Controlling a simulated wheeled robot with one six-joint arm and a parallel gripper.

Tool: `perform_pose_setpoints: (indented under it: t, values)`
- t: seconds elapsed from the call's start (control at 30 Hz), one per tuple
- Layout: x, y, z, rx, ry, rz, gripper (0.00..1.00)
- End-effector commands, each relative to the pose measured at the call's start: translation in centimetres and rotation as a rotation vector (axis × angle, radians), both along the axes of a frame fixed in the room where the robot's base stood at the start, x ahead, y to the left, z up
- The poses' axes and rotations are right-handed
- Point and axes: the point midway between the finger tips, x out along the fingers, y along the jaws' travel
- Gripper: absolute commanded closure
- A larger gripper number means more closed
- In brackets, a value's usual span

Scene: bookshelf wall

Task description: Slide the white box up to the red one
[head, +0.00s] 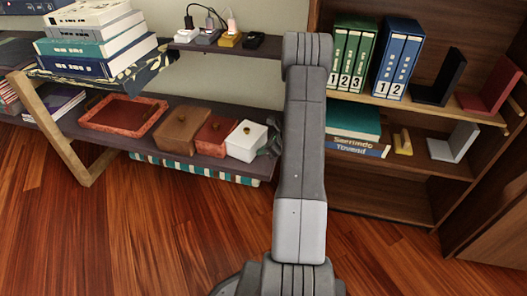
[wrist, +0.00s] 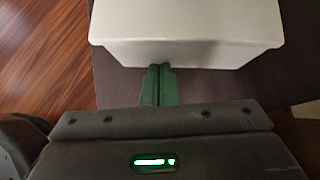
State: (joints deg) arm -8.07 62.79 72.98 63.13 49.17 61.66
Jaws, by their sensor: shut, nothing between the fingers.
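The white box (head: 243,146), with a lidded top and a small dark knob, sits on the lower dark shelf. The red box (head: 212,140), also with a knob, is just to its left. The two boxes are close together; I cannot tell whether they touch. My gripper (head: 270,151) is at the right side of the white box, partly hidden by my arm. In the wrist view, my gripper's green fingers (wrist: 160,70) are shut together with nothing between them. Their tips are at the side of the white box (wrist: 185,35), touching or nearly so.
A brown box (head: 180,131) stands left of the red box, then a red tray (head: 95,118). An upper shelf (head: 222,48) with chargers and cables hangs above. A bookcase (head: 400,175) with binders stands at the right.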

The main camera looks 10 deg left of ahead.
Motion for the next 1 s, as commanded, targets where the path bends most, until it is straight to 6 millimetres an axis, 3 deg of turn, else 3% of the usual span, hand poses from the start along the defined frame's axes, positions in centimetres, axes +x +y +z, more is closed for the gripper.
perform_pose_setpoints:
  t: [0.17, 0.33, 0.5, 0.7, 1.0]
  values:
    - [-0.2, -0.7, 0.0, 0.0, 0.001, -0.001, 1.0]
    - [-0.8, -3.0, 0.0, 0.0, 0.0, 0.0, 1.0]
    - [-1.2, -5.8, 3.3, 0.0, -0.003, 0.001, 1.0]
    - [-1.7, -8.5, 5.9, 0.0, -0.001, 0.002, 1.0]
    - [-2.0, -9.9, 7.1, 0.0, 0.0, 0.004, 1.0]
